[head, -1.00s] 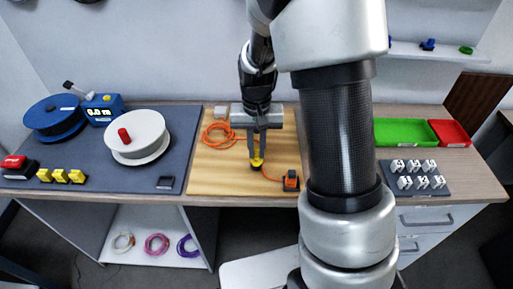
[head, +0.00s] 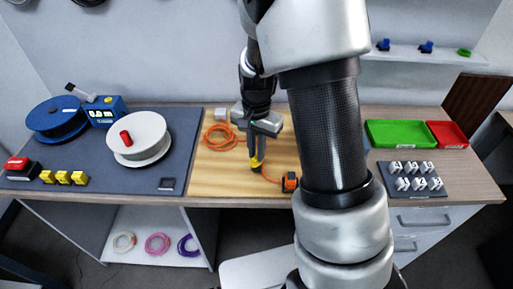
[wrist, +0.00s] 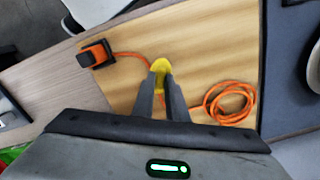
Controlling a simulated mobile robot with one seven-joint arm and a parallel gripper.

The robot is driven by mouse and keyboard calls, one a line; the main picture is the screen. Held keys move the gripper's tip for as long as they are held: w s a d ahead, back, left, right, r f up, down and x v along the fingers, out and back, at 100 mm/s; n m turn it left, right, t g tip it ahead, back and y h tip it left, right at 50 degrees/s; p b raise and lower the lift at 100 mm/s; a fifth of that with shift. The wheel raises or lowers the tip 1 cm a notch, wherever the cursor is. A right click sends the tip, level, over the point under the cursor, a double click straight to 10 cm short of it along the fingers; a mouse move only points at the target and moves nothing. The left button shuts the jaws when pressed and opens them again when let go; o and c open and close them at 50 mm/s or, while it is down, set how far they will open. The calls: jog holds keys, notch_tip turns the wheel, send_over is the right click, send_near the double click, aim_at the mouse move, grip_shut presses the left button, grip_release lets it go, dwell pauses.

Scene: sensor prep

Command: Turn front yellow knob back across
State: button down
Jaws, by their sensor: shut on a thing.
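The front yellow knob (head: 256,162) sits on the wooden board (head: 220,182) near its front edge. It also shows in the wrist view (wrist: 161,65), between and just beyond my fingertips. My gripper (head: 257,166) points down at the knob and is shut on it. In the wrist view my gripper (wrist: 162,74) has its two fingers close together on the yellow piece. The fingers hide part of the knob, and its exact angle is hard to tell.
An orange cable (head: 222,136) lies coiled on the board and runs past the knob to an orange-and-black block (head: 290,182). Left is a grey mat with a white reel (head: 138,140) and yellow pieces (head: 63,177). Right are a green tray (head: 398,132) and white switches (head: 415,176).

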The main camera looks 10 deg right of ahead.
jog(key=m+p, duration=0.3)
jog(key=m, duration=0.3)
jog(key=shift+r, duration=0.15)
jog(key=m+p, duration=0.2)
jog(key=m, duration=0.2)
jog(key=shift+m+p, duration=0.9)
jog(key=shift+m, duration=0.4)
jog(key=c, duration=1.8)
grip_release()
jog(key=shift+o, duration=0.2)
notch_tip(320, 180, up, 17)
jog(key=p, duration=0.1)
jog(key=shift+p, duration=0.3)
